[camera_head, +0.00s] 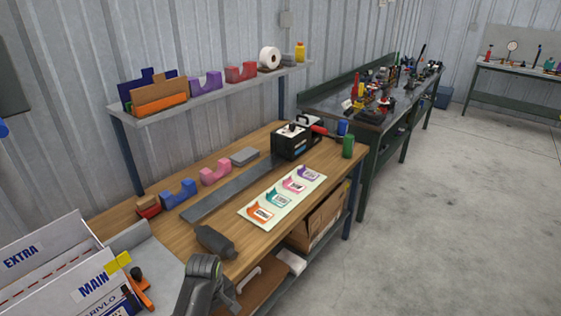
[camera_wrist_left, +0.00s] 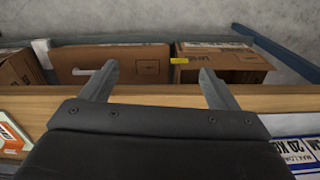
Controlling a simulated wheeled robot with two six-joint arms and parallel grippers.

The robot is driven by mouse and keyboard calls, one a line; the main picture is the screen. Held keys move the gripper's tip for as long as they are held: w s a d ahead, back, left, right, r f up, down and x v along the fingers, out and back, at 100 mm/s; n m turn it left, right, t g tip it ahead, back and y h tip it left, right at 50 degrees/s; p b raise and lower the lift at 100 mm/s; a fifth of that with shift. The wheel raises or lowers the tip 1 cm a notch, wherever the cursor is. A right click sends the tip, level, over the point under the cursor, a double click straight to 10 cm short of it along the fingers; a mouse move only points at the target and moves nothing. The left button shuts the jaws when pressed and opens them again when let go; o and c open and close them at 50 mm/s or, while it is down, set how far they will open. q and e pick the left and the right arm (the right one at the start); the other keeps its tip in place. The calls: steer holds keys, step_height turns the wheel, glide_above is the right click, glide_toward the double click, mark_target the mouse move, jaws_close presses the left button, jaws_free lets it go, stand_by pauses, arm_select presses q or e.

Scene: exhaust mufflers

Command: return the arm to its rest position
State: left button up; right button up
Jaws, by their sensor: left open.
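In the wrist view my left gripper (camera_wrist_left: 158,74) is open, its two grey fingers spread wide with nothing between them. It is above the front edge of the wooden workbench (camera_wrist_left: 150,102), with cardboard boxes on the lower shelf beyond. In the head view a grey link of my arm rises at the bottom, near the front edge of the workbench (camera_head: 170,228). A dark grey body beside that link looks like part of my gripper, but its fingers cannot be made out there. My right gripper is in neither view.
A mat with coloured pictures (camera_head: 268,213) lies on the bench, near a dark flat strip (camera_head: 228,192) and several coloured holders. A black machine (camera_head: 292,141) stands behind. White MAIN and EXTRA bins (camera_head: 40,255) are at lower left. The floor (camera_head: 450,210) to the right is clear.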

arm_select(q)
steer(key=s+a+f+m+b, duration=0.1)
steer(key=s+a+f, duration=0.2)
steer(key=s+f, duration=0.5)
steer(key=s+a+f+m+b, duration=0.2)
steer(key=s+f, duration=0.2)
steer(key=f, duration=0.7)
steer(key=s+a+f+m+b, duration=0.1)
steer(key=s+a+f, duration=0.2)
steer(key=s+f, duration=0.5)
steer(key=s+a+f+m+b, duration=0.1)
steer(key=s+f, duration=0.3)
steer(key=s, duration=0.4)
steer(key=s+a+f+m+b, duration=0.1)
steer(key=s+a+f+m, duration=0.1)
steer(key=s+f, duration=0.3)
steer(key=s+a+f+m+t+y+b, duration=0.1)
steer(key=s+f, duration=0.3)
steer(key=s, duration=0.6)
steer(key=shift+s+a+f+m, duration=0.25)
steer(key=shift+s+a+m, duration=0.15)
steer(key=shift+a, duration=0.45)
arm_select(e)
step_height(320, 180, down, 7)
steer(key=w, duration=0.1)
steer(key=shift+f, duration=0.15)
